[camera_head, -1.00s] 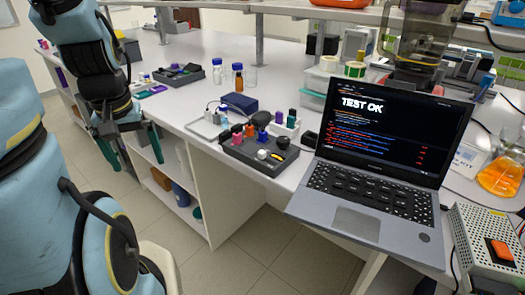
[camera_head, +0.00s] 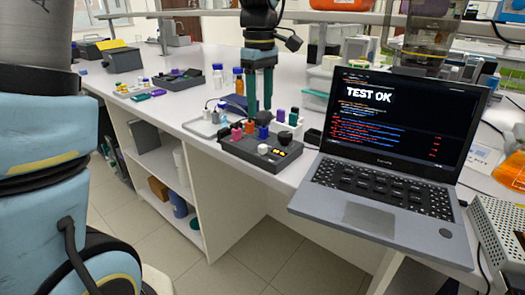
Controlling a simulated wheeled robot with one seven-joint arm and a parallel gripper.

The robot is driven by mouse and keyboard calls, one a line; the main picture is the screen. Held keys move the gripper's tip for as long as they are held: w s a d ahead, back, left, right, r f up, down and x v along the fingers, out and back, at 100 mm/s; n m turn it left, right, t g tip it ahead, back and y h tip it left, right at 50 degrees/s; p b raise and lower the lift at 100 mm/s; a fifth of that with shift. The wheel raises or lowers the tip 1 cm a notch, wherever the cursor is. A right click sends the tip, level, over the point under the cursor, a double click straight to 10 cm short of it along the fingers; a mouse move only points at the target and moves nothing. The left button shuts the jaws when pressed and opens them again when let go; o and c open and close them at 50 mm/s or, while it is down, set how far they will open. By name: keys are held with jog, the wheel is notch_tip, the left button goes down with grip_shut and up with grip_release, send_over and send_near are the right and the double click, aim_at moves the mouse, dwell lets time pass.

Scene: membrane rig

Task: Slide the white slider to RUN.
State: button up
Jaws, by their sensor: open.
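A dark control box (camera_head: 255,160) sits near the front edge of the bench, left of the laptop. On its top are pink knobs (camera_head: 237,133), a blue knob (camera_head: 263,132), a black knob (camera_head: 284,139), a small white piece (camera_head: 263,149) and a yellow-marked part (camera_head: 279,153). The white piece may be the white slider; its position and any RUN label are too small to read. My gripper (camera_head: 260,107) points down above the back of the box, with its two green fingers apart and nothing visible between them.
An open laptop (camera_head: 385,185) showing TEST OK stands right of the box. Bottles (camera_head: 218,77), a dark blue case (camera_head: 236,104) and a white rack (camera_head: 290,128) stand around and behind it.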

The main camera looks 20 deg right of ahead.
aim_at(262, 146)
jog(key=f, duration=0.3)
jog(key=f+p, duration=0.1)
jog(key=f, duration=0.6)
jog(key=shift+s+d+f+p, duration=0.1)
jog(key=shift+d+f+p, duration=0.2)
jog(key=shift+p, duration=0.1)
jog(key=shift+c, duration=0.2)
grip_shut()
dwell(0.8)
